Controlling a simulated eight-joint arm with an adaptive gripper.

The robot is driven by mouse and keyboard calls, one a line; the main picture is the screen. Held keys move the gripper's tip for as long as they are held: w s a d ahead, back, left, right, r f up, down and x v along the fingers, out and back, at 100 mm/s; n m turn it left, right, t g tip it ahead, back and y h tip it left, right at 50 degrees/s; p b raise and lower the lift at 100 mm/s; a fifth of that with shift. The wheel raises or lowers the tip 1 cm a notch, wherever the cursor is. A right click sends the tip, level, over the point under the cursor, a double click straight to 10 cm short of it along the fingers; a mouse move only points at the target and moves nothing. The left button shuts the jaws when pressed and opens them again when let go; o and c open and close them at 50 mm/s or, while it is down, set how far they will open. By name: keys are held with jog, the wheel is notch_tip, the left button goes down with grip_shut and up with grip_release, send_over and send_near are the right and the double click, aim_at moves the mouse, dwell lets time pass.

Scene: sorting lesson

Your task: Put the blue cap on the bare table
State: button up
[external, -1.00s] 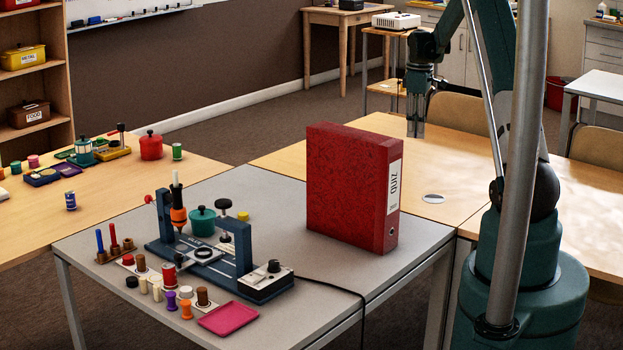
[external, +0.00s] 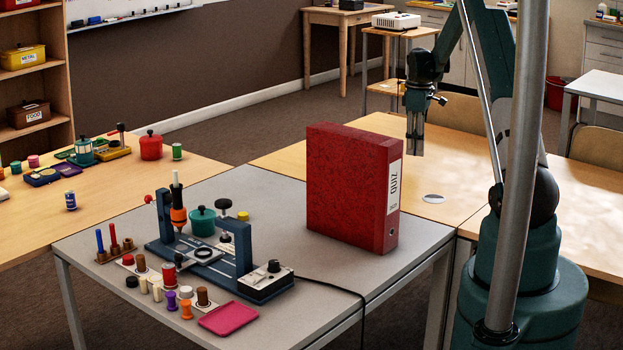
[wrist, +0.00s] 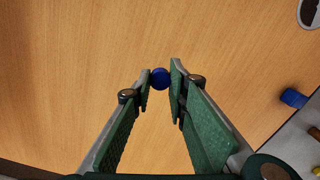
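The blue cap (wrist: 161,78) shows as a small dark-blue disc in the wrist view, between and just beyond my fingertips, against the wooden table top (wrist: 75,70). I see no blue at the fingertips in the external view; the cap seems hidden behind the red binder. My gripper (wrist: 161,70) is open, with a gap between its two green fingers, and points down. In the external view my gripper (external: 415,153) hangs over the wooden table behind the binder's right edge. I cannot tell how far the tips are above the cap.
A red binder (external: 350,185) stands upright on the grey table (external: 345,262). A blue cylinder (wrist: 293,98) lies at the right in the wrist view, near the grey table's edge. Wood around the cap is clear.

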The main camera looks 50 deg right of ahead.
jog(key=shift+f+b, duration=0.4)
jog(key=shift+f, duration=1.5)
jog(key=shift+f, duration=0.15)
jog(key=o, duration=0.6)
jog(key=shift+r, duration=0.2)
notch_tip(320, 180, up, 12)
jog(key=shift+p, duration=1.05)
